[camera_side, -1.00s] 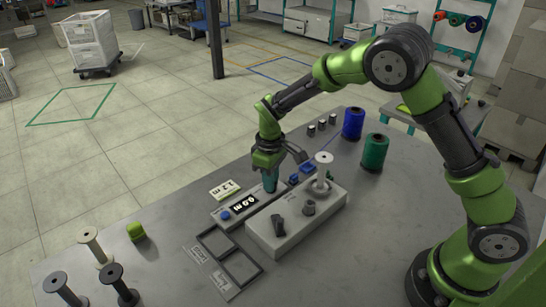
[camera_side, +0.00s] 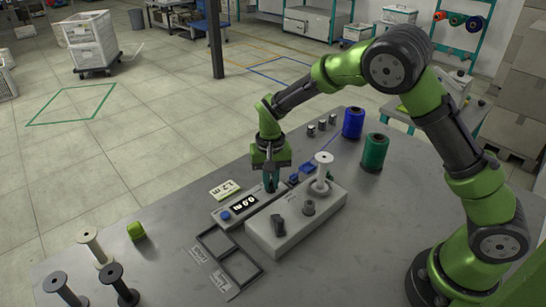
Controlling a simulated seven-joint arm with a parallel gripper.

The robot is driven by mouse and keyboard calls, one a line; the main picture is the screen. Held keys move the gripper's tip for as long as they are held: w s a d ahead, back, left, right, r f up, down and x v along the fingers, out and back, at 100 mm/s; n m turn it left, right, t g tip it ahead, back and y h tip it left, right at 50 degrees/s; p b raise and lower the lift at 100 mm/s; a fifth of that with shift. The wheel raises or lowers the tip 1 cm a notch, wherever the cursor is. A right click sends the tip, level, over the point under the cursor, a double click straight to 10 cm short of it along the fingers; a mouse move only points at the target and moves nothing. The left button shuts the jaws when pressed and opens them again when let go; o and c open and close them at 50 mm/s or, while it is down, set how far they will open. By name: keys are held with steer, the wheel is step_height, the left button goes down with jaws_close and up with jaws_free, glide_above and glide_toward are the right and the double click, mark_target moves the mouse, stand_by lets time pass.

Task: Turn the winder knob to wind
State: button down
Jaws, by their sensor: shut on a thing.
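The winder (camera_side: 290,232) is a pale grey box with dark controls on top, in the middle of the table. A white bobbin (camera_side: 323,168) stands upright on its far right end. A long counter unit (camera_side: 228,221) with a lit display (camera_side: 244,203) and a blue button lies along its left side. My gripper (camera_side: 271,187) points down at the far right end of the counter unit, beside the winder. Its teal fingers are shut on what appears to be the winder knob, which the fingers hide. A card (camera_side: 225,189) reading 1.2 m lies behind the counter unit.
Blue (camera_side: 353,123) and green (camera_side: 375,152) thread spools stand at the back right, with small metal cylinders (camera_side: 322,125) beside them. Dark square frames (camera_side: 241,268) lie in front of the counter.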

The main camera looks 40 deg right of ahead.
mark_target(271, 182)
steer(key=shift+m, duration=1.2)
steer(key=c, duration=1.2)
jaws_free()
steer(key=shift+o, duration=0.2)
step_height(271, 182, up, 17)
